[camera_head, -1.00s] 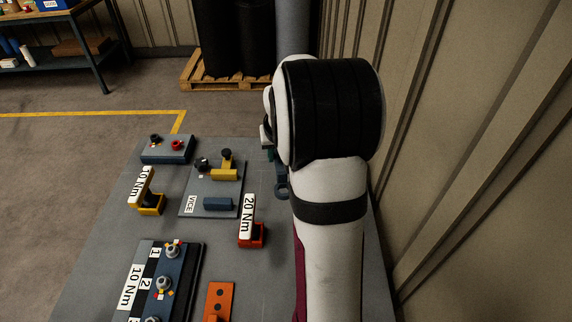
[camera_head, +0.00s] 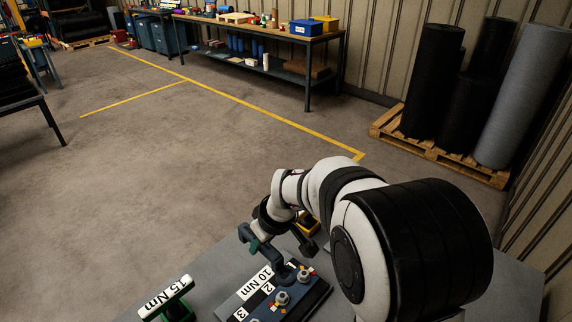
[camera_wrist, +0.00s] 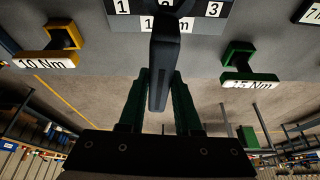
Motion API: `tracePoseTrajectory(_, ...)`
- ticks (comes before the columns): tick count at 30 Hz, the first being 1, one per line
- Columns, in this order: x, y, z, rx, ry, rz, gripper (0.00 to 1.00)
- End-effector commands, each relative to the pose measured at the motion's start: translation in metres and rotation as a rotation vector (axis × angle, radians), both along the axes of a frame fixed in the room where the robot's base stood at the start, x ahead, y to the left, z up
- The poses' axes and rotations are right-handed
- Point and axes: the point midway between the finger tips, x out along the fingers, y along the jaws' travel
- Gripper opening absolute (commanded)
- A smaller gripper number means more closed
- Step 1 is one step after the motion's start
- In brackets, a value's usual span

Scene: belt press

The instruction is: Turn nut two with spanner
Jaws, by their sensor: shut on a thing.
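My gripper (camera_head: 254,243) is shut on a dark blue-grey spanner (camera_head: 268,256), which in the wrist view (camera_wrist: 163,60) points away between the green fingers (camera_wrist: 158,95). The nut block (camera_head: 318,296) lies below, with labels 1, 2 and 3 and a 10 Nm plate. Nut two (camera_head: 282,298) stands beside label 2, with coloured marks around it. Nut one (camera_head: 304,276) is farther back. The spanner's far end hangs over the label side of the block. In the wrist view it covers the middle label. I cannot tell whether it touches a nut.
A green 15 Nm holder (camera_head: 178,306) stands left of the block; it also shows in the wrist view (camera_wrist: 238,62). A yellow 10 Nm holder (camera_wrist: 62,38) is on the other side. My own arm hides much of the table's right part. Open floor lies beyond the table.

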Motion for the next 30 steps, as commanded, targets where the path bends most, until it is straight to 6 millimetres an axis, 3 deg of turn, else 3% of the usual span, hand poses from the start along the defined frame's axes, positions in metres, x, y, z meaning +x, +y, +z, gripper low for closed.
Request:
tracePoseTrajectory(5, 0.005, 0.014, -0.021, -0.004, -0.009, 0.074, 0.00)
tracePoseTrajectory(26, 0.005, 0.014, -0.073, -0.004, -0.009, 0.074, 0.00)
tracePoseTrajectory(30, 0.006, 0.014, -0.073, -0.004, -0.011, 0.075, 0.00)
